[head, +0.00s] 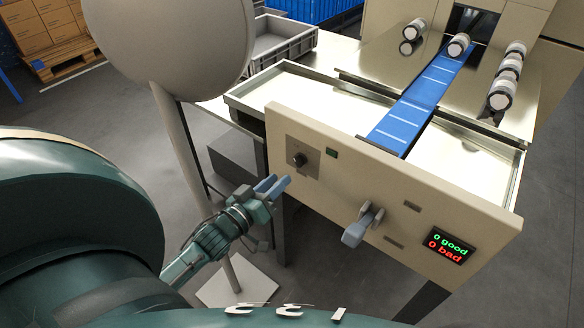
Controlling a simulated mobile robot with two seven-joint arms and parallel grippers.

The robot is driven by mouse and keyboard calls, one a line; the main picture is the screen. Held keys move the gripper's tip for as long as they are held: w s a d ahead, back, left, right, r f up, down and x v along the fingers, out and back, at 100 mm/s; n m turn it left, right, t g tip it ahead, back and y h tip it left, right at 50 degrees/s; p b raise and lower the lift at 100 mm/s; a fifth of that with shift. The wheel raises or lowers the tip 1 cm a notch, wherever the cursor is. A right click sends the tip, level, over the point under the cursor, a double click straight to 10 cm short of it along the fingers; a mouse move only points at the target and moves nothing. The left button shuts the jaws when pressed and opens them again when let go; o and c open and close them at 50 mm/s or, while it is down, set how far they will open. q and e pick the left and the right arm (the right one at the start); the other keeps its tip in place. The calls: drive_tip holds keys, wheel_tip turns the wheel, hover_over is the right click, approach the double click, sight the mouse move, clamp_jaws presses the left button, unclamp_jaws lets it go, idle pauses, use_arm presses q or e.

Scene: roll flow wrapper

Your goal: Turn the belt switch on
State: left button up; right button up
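The front panel (400,198) of the machine carries a dark round knob (299,159) on a grey square plate, which looks like the belt switch. Its exact setting is too small to read. A small dark green indicator (331,153) sits just right of the plate. My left gripper (274,186) is in front of the panel's left end, below and left of the knob, apart from it in the picture. Its two blue-grey fingers lie close together and nothing shows between them; the gap is unclear. My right gripper is out of view.
A blue-grey lever (356,231) sticks out of the panel's middle. A display (448,246) reads 0 good, 0 bad. The blue belt (412,107) has a white roll (459,45) at its far end. A grey crate (283,38) is behind.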

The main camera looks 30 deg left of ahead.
sight(296, 163)
use_arm(q)
drive_tip(key=w, duration=0.6)
drive_tip(key=shift+w+d, duration=0.25)
drive_tip(key=shift+w, duration=0.1)
clamp_jaws()
